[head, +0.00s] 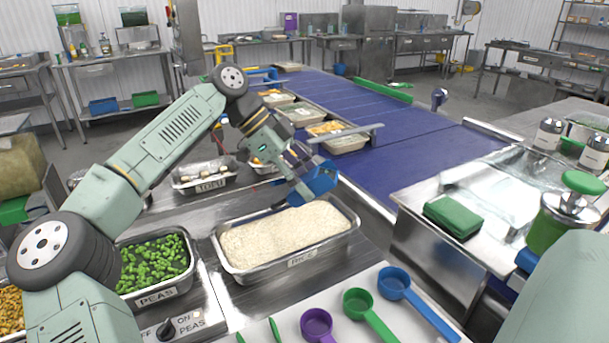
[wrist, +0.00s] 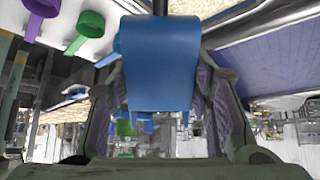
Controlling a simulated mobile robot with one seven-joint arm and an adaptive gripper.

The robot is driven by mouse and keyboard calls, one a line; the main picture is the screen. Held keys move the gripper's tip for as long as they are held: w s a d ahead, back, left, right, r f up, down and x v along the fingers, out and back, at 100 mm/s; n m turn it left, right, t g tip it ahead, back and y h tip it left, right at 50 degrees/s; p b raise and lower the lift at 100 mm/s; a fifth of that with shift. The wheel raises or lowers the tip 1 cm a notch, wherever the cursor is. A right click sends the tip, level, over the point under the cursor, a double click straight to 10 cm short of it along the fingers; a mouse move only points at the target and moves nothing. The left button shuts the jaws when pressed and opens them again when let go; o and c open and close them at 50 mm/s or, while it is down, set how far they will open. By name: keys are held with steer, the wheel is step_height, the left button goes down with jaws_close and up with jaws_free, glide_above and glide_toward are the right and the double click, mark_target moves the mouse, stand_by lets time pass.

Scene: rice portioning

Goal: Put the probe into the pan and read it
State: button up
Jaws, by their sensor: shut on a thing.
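My gripper (head: 303,172) is shut on the blue body of the probe (head: 321,181), above the far side of the rice pan. In the wrist view, the probe (wrist: 158,65) sits between both fingers, with a dark stem showing at the top edge. I cannot tell whether the stem's tip touches the rice. The steel pan (head: 290,264), labelled RICE, is full of white rice (head: 275,237). Any reading on the probe is hidden from both views.
A pan of peas (head: 155,296) stands left of the rice, and a tofu pan (head: 203,187) behind. Purple (head: 317,325), green (head: 358,301) and blue (head: 394,281) scoops lie on a white board in front.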

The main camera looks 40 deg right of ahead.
step_height(320, 180, down, 8)
steer(key=b, duration=0.1)
steer(key=shift+f, duration=0.25)
stand_by(0.4)
stand_by(4.7)
steer(key=shift+r+p, duration=0.5)
steer(key=shift+r, duration=4.35)
